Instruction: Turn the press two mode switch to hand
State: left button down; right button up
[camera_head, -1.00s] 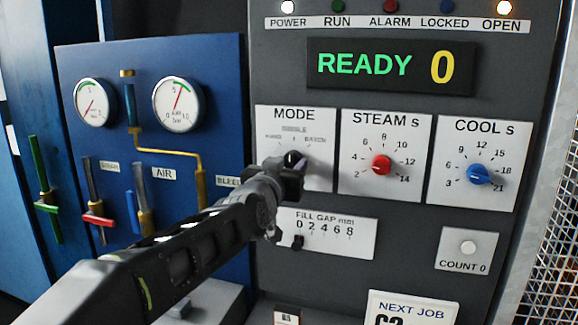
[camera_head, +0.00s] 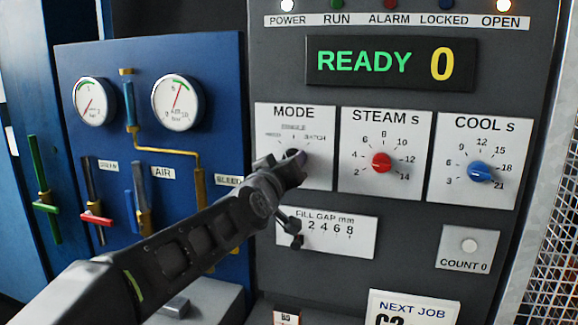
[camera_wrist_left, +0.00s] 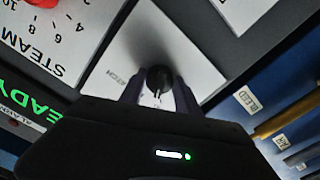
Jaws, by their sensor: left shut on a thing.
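The mode switch (camera_head: 293,153) is a black knob on the white MODE plate (camera_head: 318,170), at the left of the grey control panel. My left gripper (camera_head: 290,167) is shut on it, with the wrist rolled. In the left wrist view, the knob (camera_wrist_left: 158,78) sits between the two fingertips (camera_wrist_left: 158,94). The knob's pointer direction is largely hidden by the gripper in the head view. The small position labels around it are blurred; the right one seems to read BATCH. My right gripper is not in view.
Right of the MODE plate are the red STEAM knob (camera_head: 382,162) and blue COOL knob (camera_head: 480,173). The FILL GAP slider (camera_head: 293,236) lies just below my gripper. The display (camera_head: 390,64) reads READY 0. Valve handles (camera_head: 97,218) and gauges (camera_head: 178,102) fill the blue panel.

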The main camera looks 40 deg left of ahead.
pick_arm(q)
jog(key=shift+n, duration=1.6)
jog(key=c, duration=0.9)
grip_release()
jog(key=b+v, duration=0.2)
jog(key=v, duration=0.5)
jog(key=shift+s+d, duration=0.15)
jog(key=shift+s, duration=0.25)
